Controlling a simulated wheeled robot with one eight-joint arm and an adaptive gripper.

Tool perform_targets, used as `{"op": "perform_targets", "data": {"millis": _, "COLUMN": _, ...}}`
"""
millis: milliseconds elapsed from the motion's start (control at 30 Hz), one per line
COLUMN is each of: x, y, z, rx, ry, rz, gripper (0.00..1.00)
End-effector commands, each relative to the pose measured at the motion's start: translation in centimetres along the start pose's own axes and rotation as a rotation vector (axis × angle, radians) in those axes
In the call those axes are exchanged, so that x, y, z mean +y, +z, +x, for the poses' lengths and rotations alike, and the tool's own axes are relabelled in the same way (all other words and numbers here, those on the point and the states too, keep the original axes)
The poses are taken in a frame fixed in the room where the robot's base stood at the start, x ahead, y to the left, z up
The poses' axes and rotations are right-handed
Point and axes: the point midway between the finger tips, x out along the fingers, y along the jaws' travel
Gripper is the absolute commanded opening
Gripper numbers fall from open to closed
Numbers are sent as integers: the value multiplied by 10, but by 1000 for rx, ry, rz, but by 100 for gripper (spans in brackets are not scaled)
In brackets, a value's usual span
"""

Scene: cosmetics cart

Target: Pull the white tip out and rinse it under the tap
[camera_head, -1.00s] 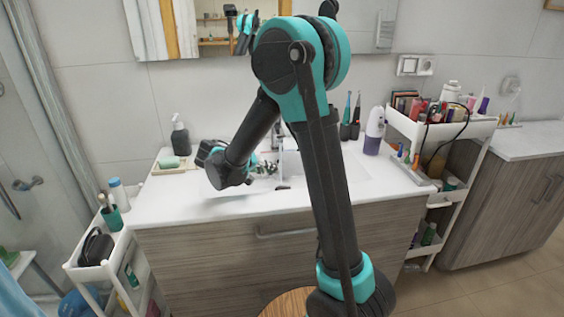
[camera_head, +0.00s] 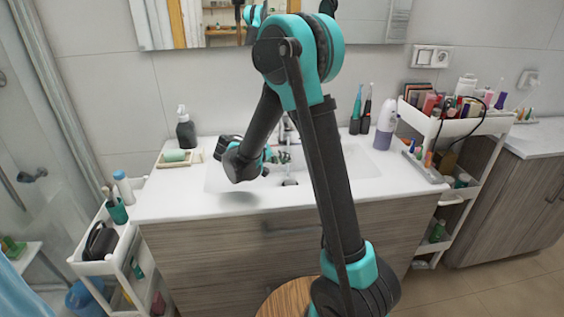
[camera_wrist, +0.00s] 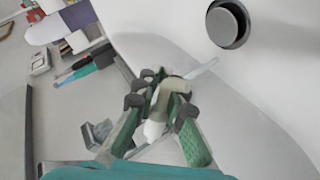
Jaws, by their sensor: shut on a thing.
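My gripper (camera_wrist: 160,95) is shut on the white tip (camera_wrist: 153,131), a slim pale piece between the green fingers. A thin translucent end of it (camera_wrist: 203,68) sticks out past the fingertips. The pads hide part of it. In the head view my gripper (camera_head: 268,158) is over the white sink basin (camera_head: 335,170), small and partly hidden by my arm. The tap (camera_head: 285,130) stands at the back of the basin, partly behind my arm. I cannot tell whether water runs. The white and purple bottle-shaped device (camera_head: 386,125) stands upright on the counter to the right.
The drain (camera_wrist: 228,24) lies in the basin. A soap dish (camera_head: 175,158) and pump bottle (camera_head: 186,132) are left of the basin. A loaded white cart (camera_head: 480,125) stands right, another cart (camera_head: 115,240) left.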

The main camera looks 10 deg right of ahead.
Motion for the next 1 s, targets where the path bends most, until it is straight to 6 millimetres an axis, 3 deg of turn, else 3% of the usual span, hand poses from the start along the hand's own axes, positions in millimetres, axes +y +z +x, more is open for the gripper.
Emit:
{"op": "perform_targets", "data": {"millis": 700, "x": -2, "y": -30, "z": 57, "rx": -1, "ry": 0, "rz": 0, "gripper": 0}}
{"op": "perform_targets", "data": {"millis": 1000, "x": -2, "y": -38, "z": 72, "rx": 0, "ry": 0, "rz": 0, "gripper": 0}}
